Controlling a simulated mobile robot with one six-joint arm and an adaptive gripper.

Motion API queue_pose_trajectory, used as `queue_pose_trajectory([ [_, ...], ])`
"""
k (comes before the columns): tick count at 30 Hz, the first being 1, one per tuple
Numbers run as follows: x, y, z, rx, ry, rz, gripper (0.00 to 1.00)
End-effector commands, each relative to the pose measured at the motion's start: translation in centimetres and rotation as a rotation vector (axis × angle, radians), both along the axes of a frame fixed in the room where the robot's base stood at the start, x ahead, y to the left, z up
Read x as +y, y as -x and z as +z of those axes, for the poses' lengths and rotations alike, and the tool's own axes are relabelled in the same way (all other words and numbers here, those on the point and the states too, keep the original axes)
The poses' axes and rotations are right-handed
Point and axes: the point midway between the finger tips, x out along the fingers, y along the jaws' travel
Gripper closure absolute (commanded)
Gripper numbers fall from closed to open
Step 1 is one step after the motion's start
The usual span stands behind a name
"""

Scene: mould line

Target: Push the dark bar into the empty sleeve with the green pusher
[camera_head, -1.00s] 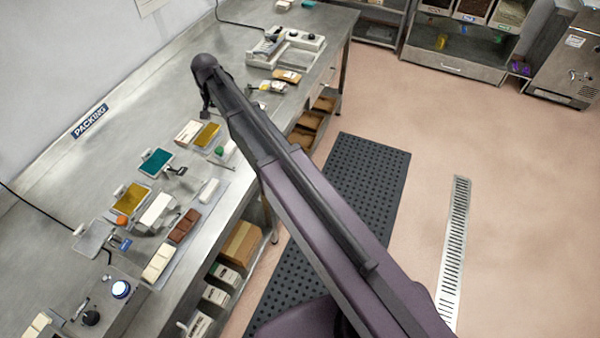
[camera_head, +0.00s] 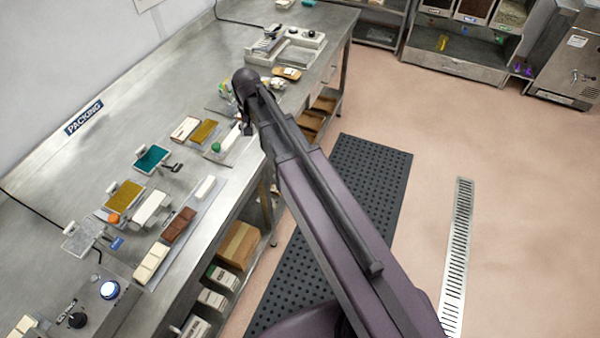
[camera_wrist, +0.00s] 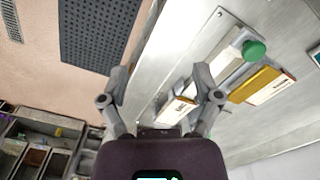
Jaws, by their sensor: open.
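The green pusher's round green knob (camera_head: 217,147) stands near the table's front edge, left of my gripper (camera_head: 247,122). The knob (camera_wrist: 253,50) also shows upper right in the wrist view, at the end of a pale block. My gripper (camera_wrist: 162,86) is open and empty there, its fingers spread, with the knob beyond and right of the right finger. The dark brown bar (camera_head: 178,225) lies on a long tray (camera_head: 197,218) between a cream bar (camera_head: 150,262) and a white bar (camera_head: 205,187). I cannot tell for certain which piece is the empty sleeve.
A gold-and-white pair of pieces (camera_head: 203,131) lies behind the knob. A teal-topped stand (camera_head: 152,158), a gold-topped stand (camera_head: 123,196) and a white block (camera_head: 150,207) stand left. A control box (camera_head: 100,298) is at the near left. A dark mat (camera_head: 345,215) covers the floor.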

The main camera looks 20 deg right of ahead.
Motion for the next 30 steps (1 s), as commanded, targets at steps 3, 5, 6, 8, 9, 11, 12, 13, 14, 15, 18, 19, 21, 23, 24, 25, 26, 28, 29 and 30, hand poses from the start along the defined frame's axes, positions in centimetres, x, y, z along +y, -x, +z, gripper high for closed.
queue_pose_trajectory([
  [3,-1.3,1.3,-0.9,0.0,0.0,0.011,0.18],
  [5,-1.8,1.8,-1.3,0.0,0.0,0.019,0.18],
  [6,-2.2,2.2,-1.5,0.0,0.0,0.023,0.18],
  [8,-2.8,2.7,-1.8,0.0,0.0,0.029,0.18],
  [9,-3.2,3.1,-2.0,0.0,0.0,0.034,0.18],
  [11,-3.7,3.6,-2.3,0.0,0.0,0.04,0.18],
  [12,-4.0,4.0,-2.6,0.0,0.0,0.046,0.18],
  [13,-4.3,4.3,-2.7,0.0,0.0,0.049,0.18],
  [14,-4.6,4.5,-2.9,0.0,0.0,0.052,0.18],
  [15,-5.0,4.9,-3.1,0.0,0.0,0.056,0.18],
  [18,-5.8,5.9,-3.7,0.0,0.0,0.068,0.18],
  [19,-6.1,6.2,-3.8,0.0,0.0,0.071,0.18],
  [21,-6.7,6.8,-4.2,0.0,0.0,0.079,0.18],
  [23,-7.2,7.4,-4.5,0.0,0.0,0.085,0.18],
  [24,-7.5,7.8,-4.8,0.0,0.0,0.091,0.18],
  [25,-7.7,8.1,-4.9,0.0,0.0,0.094,0.18],
  [26,-8.0,8.4,-5.1,0.0,0.0,0.097,0.18],
  [28,-8.5,9.1,-5.5,0.0,0.0,0.106,0.18],
  [29,-8.8,9.4,-5.7,0.0,0.001,0.109,0.18],
  [30,-9.1,9.8,-5.9,0.0,0.001,0.113,0.18],
])
